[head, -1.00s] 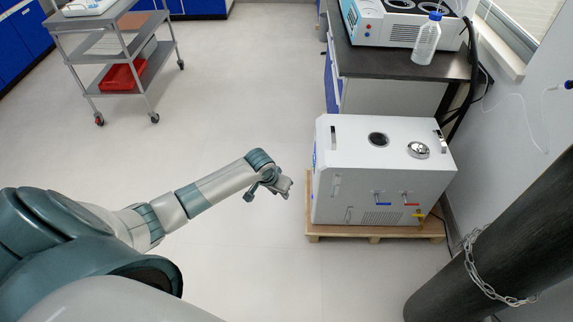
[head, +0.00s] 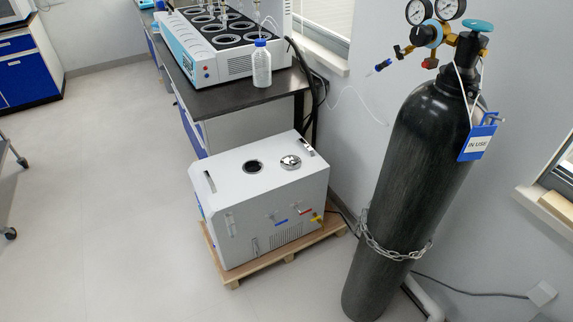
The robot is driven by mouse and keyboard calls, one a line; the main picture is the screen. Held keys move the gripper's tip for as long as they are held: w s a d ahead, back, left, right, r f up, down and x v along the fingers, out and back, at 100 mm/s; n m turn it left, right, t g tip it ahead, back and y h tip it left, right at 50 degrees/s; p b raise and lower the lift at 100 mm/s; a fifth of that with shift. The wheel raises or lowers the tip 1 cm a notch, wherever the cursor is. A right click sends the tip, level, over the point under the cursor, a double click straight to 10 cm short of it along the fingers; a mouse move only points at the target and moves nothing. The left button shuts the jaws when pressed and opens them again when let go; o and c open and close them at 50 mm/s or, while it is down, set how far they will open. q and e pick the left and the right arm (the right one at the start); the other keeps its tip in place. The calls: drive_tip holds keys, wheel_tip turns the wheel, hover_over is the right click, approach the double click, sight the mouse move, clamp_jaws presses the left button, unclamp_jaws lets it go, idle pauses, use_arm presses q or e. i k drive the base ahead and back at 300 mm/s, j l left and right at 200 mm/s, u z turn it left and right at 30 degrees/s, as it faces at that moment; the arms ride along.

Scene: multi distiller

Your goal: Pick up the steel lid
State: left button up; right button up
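The steel lid (head: 290,162) is a small, shiny round disc lying on the top of the white box-shaped machine (head: 262,212), toward its right side. A dark round opening (head: 253,167) in the machine's top is to the left of the lid, uncovered. The machine stands on a wooden pallet on the floor. Neither of my grippers shows in the head view now, so nothing is seen touching the lid.
A tall black gas cylinder (head: 418,165) with gauges and a chain stands right of the machine. Behind is a dark bench (head: 235,100) with a multi-well distiller (head: 222,45) and a clear bottle (head: 261,65).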

sight(290, 162)
drive_tip(key=i+j+u, duration=0.1)
drive_tip(key=i+j, duration=0.15)
drive_tip(key=j, duration=0.2)
drive_tip(key=i+j+u, duration=0.1)
drive_tip(key=i+j, duration=0.15)
drive_tip(key=j, duration=0.2)
drive_tip(key=i+u, duration=0.15)
drive_tip(key=i, duration=0.4)
